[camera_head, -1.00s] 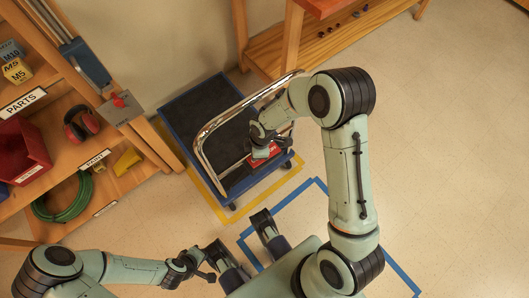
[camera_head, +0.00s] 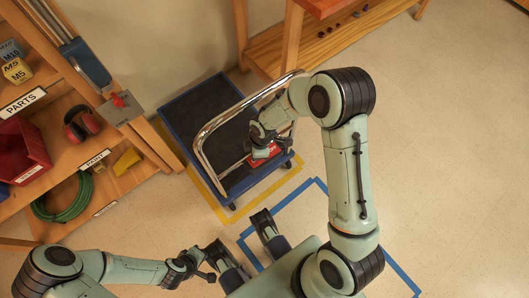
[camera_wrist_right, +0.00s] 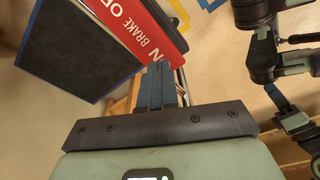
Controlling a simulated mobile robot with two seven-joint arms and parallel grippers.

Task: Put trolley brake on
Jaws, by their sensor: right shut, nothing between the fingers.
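The trolley has a blue frame with a black deck (camera_head: 205,115) and a chrome push handle (camera_head: 203,158). A red brake plate (camera_head: 264,158) sits at its near right end, partly hidden by my right gripper (camera_head: 258,150). In the right wrist view the red brake plate (camera_wrist_right: 135,22) carries white lettering, with "BRAKE" and part of "OF" and "N" readable. My right gripper (camera_wrist_right: 159,68) is shut and empty, its fingertips at the plate's edge. I cannot tell whether they touch it. My left gripper (camera_head: 203,270) is low on the left, away from the trolley; its jaw opening is unclear.
A wooden shelf unit (camera_head: 95,140) with a red bin (camera_head: 20,150), ear defenders (camera_head: 82,123) and a green hose (camera_head: 65,205) stands left. A wooden bench (camera_head: 325,40) is behind. Yellow tape (camera_head: 240,212) and blue tape (camera_head: 320,186) mark the floor. Open floor lies to the right.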

